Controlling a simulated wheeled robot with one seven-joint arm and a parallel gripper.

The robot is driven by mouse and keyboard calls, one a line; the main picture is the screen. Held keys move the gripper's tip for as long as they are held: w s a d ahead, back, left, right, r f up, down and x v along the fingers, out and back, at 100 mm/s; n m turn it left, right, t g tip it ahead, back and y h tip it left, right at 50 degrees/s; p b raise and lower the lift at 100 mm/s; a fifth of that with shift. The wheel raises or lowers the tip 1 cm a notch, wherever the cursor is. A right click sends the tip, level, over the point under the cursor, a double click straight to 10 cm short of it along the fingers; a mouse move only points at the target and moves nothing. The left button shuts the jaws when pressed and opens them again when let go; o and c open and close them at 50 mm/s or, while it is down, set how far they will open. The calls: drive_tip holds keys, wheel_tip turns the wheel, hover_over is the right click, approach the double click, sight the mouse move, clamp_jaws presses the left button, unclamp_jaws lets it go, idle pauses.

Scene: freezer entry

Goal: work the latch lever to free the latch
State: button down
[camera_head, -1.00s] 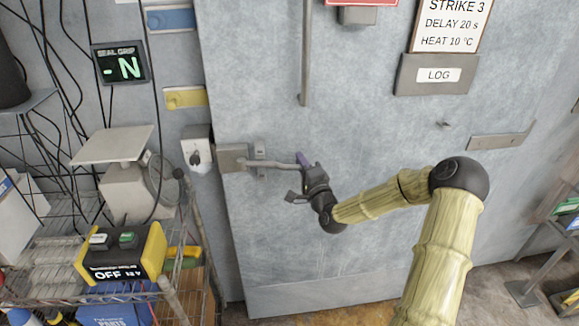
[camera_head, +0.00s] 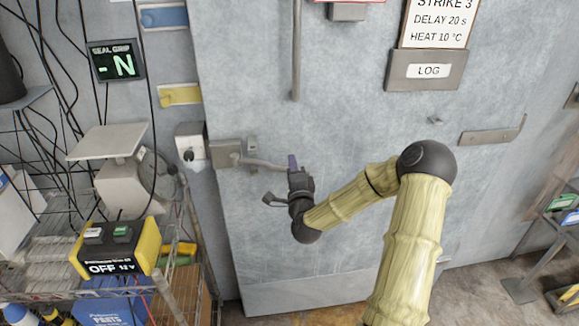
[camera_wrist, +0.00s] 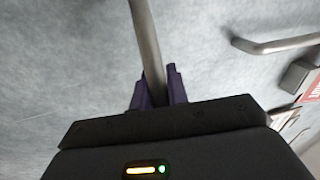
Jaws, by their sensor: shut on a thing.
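The latch lever (camera_head: 262,164) is a grey metal bar reaching right from a square metal latch block (camera_head: 226,154) at the left edge of the large grey door. My gripper (camera_head: 294,168), with purple fingers, is shut on the lever's free right end. In the wrist view the lever (camera_wrist: 146,40) runs from the top edge down between the two purple fingers (camera_wrist: 158,92). The lever slopes slightly down to the right. A small upright bracket (camera_head: 252,146) sits on the door behind the lever. The lever's tip is hidden by my gripper.
A long vertical handle bar (camera_head: 297,50) is on the door above. A wire cart with a yellow-black box reading OFF (camera_head: 118,250) stands at lower left. A LOG holder (camera_head: 428,70) is at upper right.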

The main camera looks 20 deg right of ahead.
drive_tip(key=shift+d, duration=0.1)
drive_tip(key=c, duration=1.4)
unclamp_jaws()
drive_tip(key=shift+o, duration=0.2)
drive_tip(key=v, duration=0.9)
drive_tip(key=shift+r, duration=0.2)
drive_tip(key=shift+p, duration=0.6)
